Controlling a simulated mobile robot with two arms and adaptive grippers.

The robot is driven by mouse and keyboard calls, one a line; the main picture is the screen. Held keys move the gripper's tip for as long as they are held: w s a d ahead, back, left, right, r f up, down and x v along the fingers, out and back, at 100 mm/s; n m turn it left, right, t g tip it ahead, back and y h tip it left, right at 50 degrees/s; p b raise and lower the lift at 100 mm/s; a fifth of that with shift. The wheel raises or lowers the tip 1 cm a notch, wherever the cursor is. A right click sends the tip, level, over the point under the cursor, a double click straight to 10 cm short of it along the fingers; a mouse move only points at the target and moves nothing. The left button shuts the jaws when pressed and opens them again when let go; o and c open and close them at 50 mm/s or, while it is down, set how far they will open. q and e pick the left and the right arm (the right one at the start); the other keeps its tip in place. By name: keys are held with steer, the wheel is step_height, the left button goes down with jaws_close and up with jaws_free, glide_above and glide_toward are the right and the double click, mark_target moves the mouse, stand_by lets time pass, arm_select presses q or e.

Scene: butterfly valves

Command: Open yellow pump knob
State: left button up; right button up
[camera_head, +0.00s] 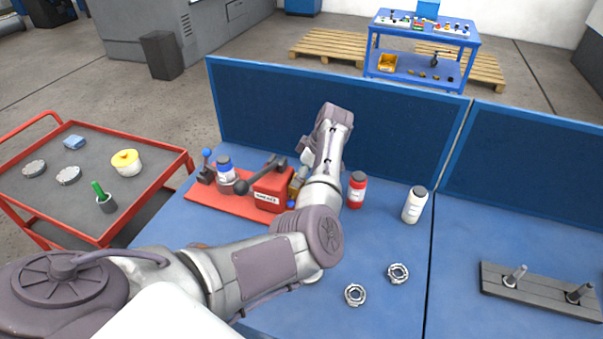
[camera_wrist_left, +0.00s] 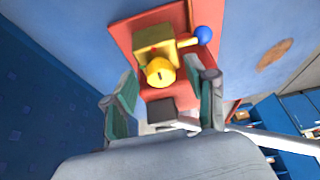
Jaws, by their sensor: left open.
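The yellow pump knob (camera_wrist_left: 160,72) shows in the left wrist view as a round knob with a dark mark on its face. It sits on a yellow block (camera_wrist_left: 153,38) on a red base plate (camera_wrist_left: 122,36), and a lever with a blue ball (camera_wrist_left: 203,35) sticks out to the right. My left gripper (camera_wrist_left: 165,84) is open, its green-padded fingers on either side below the knob; I see no contact. In the head view my left gripper (camera_head: 306,160) is over the right end of the red plate (camera_head: 236,203), partly hiding the yellow parts.
A red box (camera_head: 270,190) with a dark lever stands left of my gripper. A red bottle (camera_head: 356,190) and a white bottle (camera_head: 414,205) stand to the right. Two metal rings (camera_head: 398,273) lie in front. A blue partition (camera_head: 385,140) closes the back.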

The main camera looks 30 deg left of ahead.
arm_select(q)
jaws_close()
steer(key=n+b, duration=0.1)
steer(key=b, duration=0.1)
steer(key=n+g+b, duration=0.1)
steer(key=n+b, duration=0.1)
steer(key=shift+w+f+h+b, duration=0.2)
steer(key=shift+f+h+b, duration=0.1)
steer(key=shift+f, duration=0.05)
steer(key=shift+a+r+n+g+b, duration=0.1)
steer(key=shift+r+n+g+b, duration=0.15)
steer(key=shift+n+b, duration=0.4)
steer(key=shift+r, duration=0.15)
jaws_free()
steer(key=v, duration=1.2)
